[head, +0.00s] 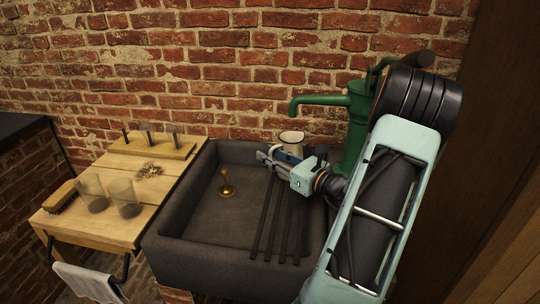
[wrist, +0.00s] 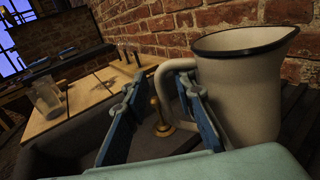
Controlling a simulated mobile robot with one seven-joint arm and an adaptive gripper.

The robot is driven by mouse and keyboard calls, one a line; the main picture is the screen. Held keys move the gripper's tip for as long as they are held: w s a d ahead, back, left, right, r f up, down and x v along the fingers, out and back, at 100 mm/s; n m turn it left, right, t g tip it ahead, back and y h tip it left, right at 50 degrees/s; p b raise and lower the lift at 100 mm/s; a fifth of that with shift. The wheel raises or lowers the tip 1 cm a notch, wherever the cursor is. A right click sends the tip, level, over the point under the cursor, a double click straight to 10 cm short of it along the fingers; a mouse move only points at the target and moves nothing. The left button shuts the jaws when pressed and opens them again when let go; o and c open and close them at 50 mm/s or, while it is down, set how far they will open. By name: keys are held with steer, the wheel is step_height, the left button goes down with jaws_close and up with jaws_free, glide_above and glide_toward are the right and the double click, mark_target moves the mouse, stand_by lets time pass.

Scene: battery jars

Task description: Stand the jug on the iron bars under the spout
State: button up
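The jug (head: 291,137) is white with a dark rim. In the head view it appears upright near the far end of the iron bars (head: 272,225), below the tip of the green spout (head: 318,100). My gripper (head: 273,158) is in front of it and hides its lower part. In the wrist view the jug (wrist: 245,90) fills the right side, with its handle toward my gripper (wrist: 160,80). The fingers are spread; the right one overlaps the handle loop. Dark bars (wrist: 291,105) show beside the jug; its base is hidden.
The stone sink (head: 200,215) has a brass plug (head: 227,189) in its basin. To its left, a wooden board (head: 115,222) holds two glass jars (head: 122,198), a brush (head: 59,197) and a rack (head: 152,147). A towel (head: 90,282) hangs in front. A brick wall stands behind.

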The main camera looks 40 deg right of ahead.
steer(key=shift+r, duration=0.1)
steer(key=shift+s+d, duration=0.1)
steer(key=shift+s, duration=0.15)
steer(key=s, duration=1.1)
steer(key=shift+s+d, duration=0.25)
steer(key=shift+d, duration=0.15)
steer(key=shift+r, duration=0.1)
